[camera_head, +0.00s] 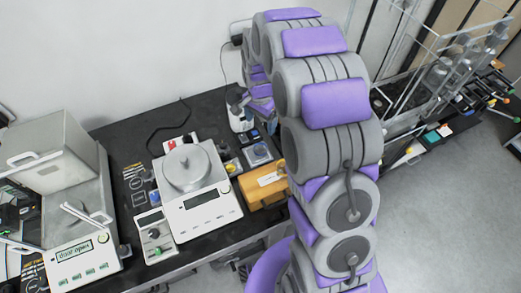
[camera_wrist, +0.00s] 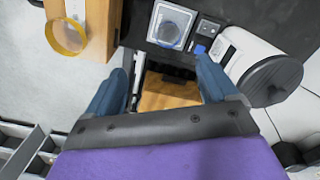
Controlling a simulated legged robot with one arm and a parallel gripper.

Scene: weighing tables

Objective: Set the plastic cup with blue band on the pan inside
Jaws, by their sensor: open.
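An orange-brown surface (camera_wrist: 168,92) lies beyond the gap. In the head view my gripper is hidden by my arm.
An open scale (camera_head: 200,208) with a round pan (camera_head: 187,168) stands mid-table. A wooden box (camera_head: 262,187) is right of it. The wrist view shows a yellow-rimmed round item (camera_wrist: 66,50) by a wooden piece. A clear-walled frame (camera_head: 440,65) stands far right. Bare floor (camera_head: 450,220) lies lower right.

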